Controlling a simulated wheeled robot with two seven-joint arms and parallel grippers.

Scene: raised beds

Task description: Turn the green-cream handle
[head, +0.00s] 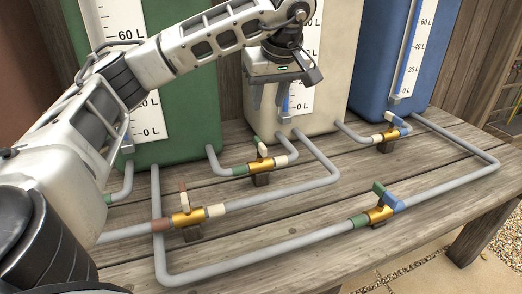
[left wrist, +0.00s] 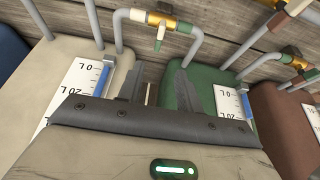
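The green-cream valve (head: 262,164) sits on a pipe in front of the green and cream tanks, with a green sleeve on its left and a cream one on its right. Its small handle (head: 262,149) points up in the head view, crosswise to the pipe. In the left wrist view the handle (left wrist: 160,36) shows near the top. My left gripper (head: 271,106) hangs above and behind the valve, in front of the cream tank, apart from the handle. Its fingers (left wrist: 155,90) are spread with nothing between them. My right gripper is in neither view.
The red-cream valve (head: 186,216), green-blue valve (head: 380,214) and cream-blue valve (head: 389,135) sit on neighbouring grey pipes. The green tank (head: 185,125), cream tank (head: 335,60) and blue tank (head: 432,60) stand behind. Bare planks of the wooden table (head: 300,214) lie between the pipes.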

